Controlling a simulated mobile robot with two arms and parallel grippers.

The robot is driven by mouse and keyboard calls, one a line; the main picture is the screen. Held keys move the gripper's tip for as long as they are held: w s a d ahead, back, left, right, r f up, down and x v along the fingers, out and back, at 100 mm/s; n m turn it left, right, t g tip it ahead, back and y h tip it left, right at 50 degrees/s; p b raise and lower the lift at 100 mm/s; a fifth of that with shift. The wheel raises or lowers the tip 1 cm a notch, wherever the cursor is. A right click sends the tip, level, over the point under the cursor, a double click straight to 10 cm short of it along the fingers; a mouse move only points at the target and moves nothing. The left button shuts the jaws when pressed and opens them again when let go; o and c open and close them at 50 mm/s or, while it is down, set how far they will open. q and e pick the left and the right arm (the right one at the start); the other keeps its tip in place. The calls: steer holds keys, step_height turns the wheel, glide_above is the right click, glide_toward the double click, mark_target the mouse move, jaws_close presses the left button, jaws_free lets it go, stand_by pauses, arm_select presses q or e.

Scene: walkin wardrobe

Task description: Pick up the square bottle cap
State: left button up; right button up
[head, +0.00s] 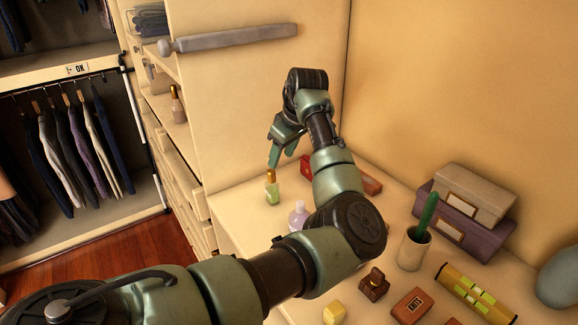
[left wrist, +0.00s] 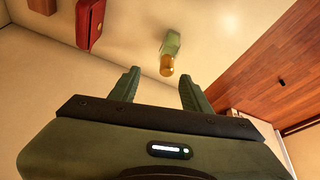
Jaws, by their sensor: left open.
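A small green, squarish bottle (head: 271,191) with a gold cap (head: 270,174) stands upright on the pale countertop. In the left wrist view the bottle (left wrist: 172,43) and its cap (left wrist: 166,68) lie just ahead of the fingertips, roughly between them. My left gripper (head: 282,157) is open and empty, pointing down just above and beside the cap; it also shows in the left wrist view (left wrist: 158,80). I see no contact between fingers and cap. My right gripper is not in view.
A lavender bottle (head: 299,214), red case (left wrist: 89,22), potted cactus (head: 415,248) and stacked boxes (head: 474,196) share the countertop (head: 238,205). Small boxes (head: 411,305) lie near the front. A grey rod (head: 235,38) juts above. The counter's left part is clear.

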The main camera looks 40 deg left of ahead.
mark_target(271, 171)
arm_select(q)
steer(key=shift+s+a+f+p, duration=0.9)
steer(key=shift+a+f, duration=0.1)
steer(key=shift+f, duration=0.15)
steer(key=f, duration=0.2)
steer(key=w+a, duration=0.1)
steer(key=shift+f+p, duration=0.35)
steer(key=shift+f, duration=0.05)
steer(key=shift+a+f, duration=0.2)
steer(key=shift+f, duration=0.2)
steer(key=c, duration=1)
jaws_close()
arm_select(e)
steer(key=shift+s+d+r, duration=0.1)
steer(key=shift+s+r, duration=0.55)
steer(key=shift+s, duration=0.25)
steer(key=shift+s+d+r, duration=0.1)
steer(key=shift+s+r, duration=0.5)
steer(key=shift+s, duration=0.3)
